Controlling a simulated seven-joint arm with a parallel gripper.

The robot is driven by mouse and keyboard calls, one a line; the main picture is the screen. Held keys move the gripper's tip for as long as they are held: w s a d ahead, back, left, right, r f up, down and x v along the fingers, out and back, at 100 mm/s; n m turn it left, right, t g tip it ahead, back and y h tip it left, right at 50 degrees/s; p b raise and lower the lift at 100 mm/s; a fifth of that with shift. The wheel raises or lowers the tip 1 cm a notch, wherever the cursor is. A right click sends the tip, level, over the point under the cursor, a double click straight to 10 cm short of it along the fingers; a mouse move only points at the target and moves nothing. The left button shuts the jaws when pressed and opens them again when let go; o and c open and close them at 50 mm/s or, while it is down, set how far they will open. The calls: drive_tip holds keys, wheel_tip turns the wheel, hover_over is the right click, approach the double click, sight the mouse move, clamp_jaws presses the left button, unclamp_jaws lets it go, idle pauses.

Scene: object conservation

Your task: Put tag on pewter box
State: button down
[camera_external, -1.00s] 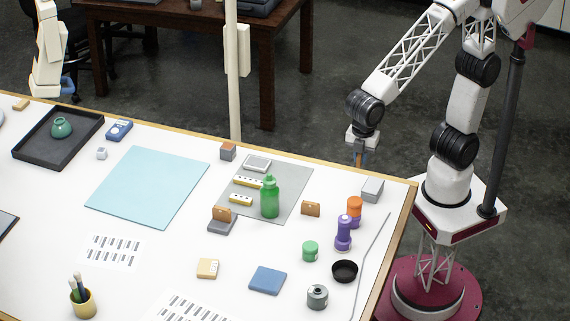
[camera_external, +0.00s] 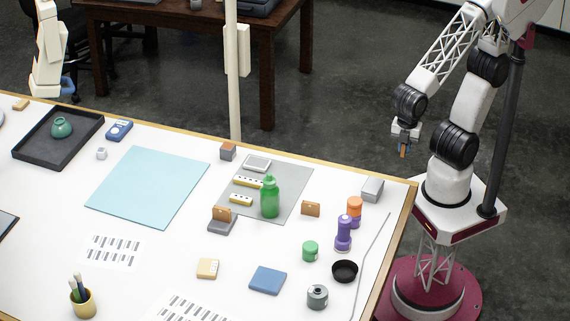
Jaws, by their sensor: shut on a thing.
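My gripper (camera_external: 403,147) hangs in the air beyond the table's back right edge. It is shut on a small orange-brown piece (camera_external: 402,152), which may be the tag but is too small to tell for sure. A plain grey box (camera_external: 373,189), which looks like the pewter box, sits near the table's right corner, below and left of my gripper in the picture. My gripper is well apart from it. Another grey box (camera_external: 228,153) with a brownish top stands near the back edge.
An orange-lidded jar (camera_external: 354,207), a purple bottle (camera_external: 343,232) and a brown block (camera_external: 311,208) stand near the grey box. A green bottle (camera_external: 270,198) stands on a grey mat (camera_external: 295,182). A thin rod (camera_external: 372,260) lies along the right side.

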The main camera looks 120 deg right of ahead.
drive_tip(key=shift+s+d+f, duration=0.15)
drive_tip(key=shift+s+f, duration=0.15)
drive_tip(key=shift+s, duration=0.4)
drive_tip(key=shift+w, duration=0.1)
hover_over(373, 184)
drive_tip(key=shift+f, duration=0.75)
drive_tip(key=shift+f, duration=0.1)
idle(0.3)
drive_tip(key=shift+f, duration=1.65)
drive_tip(key=shift+f, duration=0.15)
drive_tip(key=c, duration=1.1)
unclamp_jaws()
wheel_tip(373, 184, up, 12)
drive_tip(key=shift+r, duration=0.15)
